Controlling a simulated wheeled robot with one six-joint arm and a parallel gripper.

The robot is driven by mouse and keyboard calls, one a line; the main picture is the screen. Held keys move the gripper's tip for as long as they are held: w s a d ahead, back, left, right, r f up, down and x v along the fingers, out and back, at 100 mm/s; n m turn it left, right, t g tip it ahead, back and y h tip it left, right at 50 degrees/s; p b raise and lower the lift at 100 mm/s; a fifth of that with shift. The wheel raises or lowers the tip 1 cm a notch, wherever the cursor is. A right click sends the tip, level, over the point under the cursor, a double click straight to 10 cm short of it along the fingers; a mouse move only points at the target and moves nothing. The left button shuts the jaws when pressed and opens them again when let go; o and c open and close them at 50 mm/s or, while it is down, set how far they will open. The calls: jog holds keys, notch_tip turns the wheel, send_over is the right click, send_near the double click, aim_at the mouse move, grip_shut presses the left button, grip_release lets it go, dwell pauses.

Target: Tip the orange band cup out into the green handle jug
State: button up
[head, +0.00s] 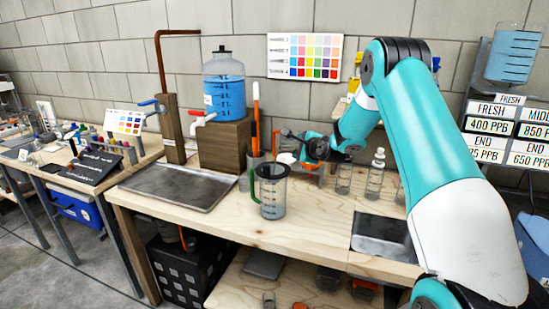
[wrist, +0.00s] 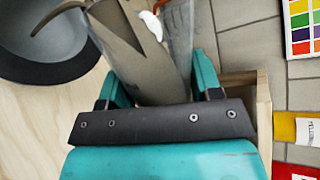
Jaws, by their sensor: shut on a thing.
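The green handle jug (head: 271,198) stands upright on the wooden bench, clear grey with a dark rim and its green handle on the left. In the wrist view, the dark-rimmed grey vessel (wrist: 42,50) at top left appears to be the jug from above. My gripper (head: 292,138) is above and right of the jug. In the wrist view, its teal fingers (wrist: 162,80) are shut on a tilted grey, tapered vessel (wrist: 128,42), apparently the orange band cup. Its orange band is not clearly visible, and its contents cannot be seen.
A grey tray (head: 178,187) lies left of the jug. A blue water tank (head: 224,90) stands on a wooden block (head: 226,147) behind. A clear cylinder with an orange stick (head: 256,100) is just behind the jug. Clear bottles (head: 375,178) stand right, and bare bench lies in front.

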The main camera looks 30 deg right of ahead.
jog(key=shift+r+n+p, duration=0.3)
jog(key=shift+r+p, duration=0.05)
dwell(1.1)
jog(key=shift+w+a+r+n+h+p, duration=0.2)
jog(key=shift+a+r+n+h+p, duration=0.15)
jog(key=shift+a+r+n+h, duration=0.25)
dwell(2.2)
jog(key=shift+w+a+r+n+g+h, duration=0.1)
jog(key=shift+a+r+n+g+h, duration=0.1)
jog(key=shift+r+n+h, duration=0.3)
jog(key=shift+w+a+r+n+g+h, duration=0.1)
jog(key=shift+a+r+n+g+h, duration=0.15)
jog(key=shift+n, duration=0.35)
dwell(2.7)
